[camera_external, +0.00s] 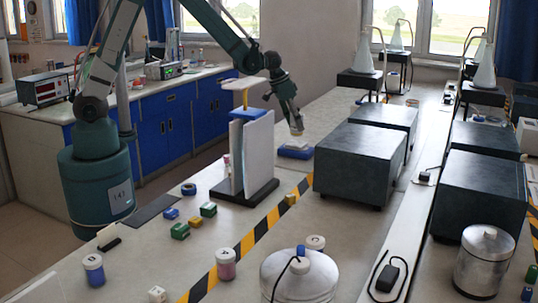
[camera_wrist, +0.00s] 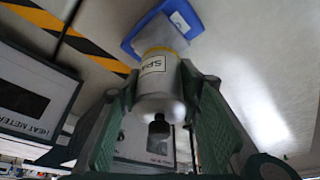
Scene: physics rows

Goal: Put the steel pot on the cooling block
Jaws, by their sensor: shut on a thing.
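A small silver-grey pot (camera_wrist: 160,105), which looks like the steel pot, is between the fingers of my gripper (camera_wrist: 158,120). It has a yellowish band, a label starting "SPA" and a black knob. In the external view my gripper (camera_external: 293,118) points down with the pot's pale end (camera_external: 296,129) below it. A blue block with a pale top (camera_external: 294,153), perhaps the cooling block, lies on the bench just below. It also shows beyond the pot in the wrist view (camera_wrist: 135,42). The pot seems held above the block; contact is unclear.
A dark box (camera_external: 355,165) stands close right of the block, with other dark boxes behind. A stand with a white panel (camera_external: 257,155) is at left. Striped tape (camera_external: 250,242) crosses the bench. Large metal vessels (camera_external: 300,280) (camera_external: 484,262) stand in front.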

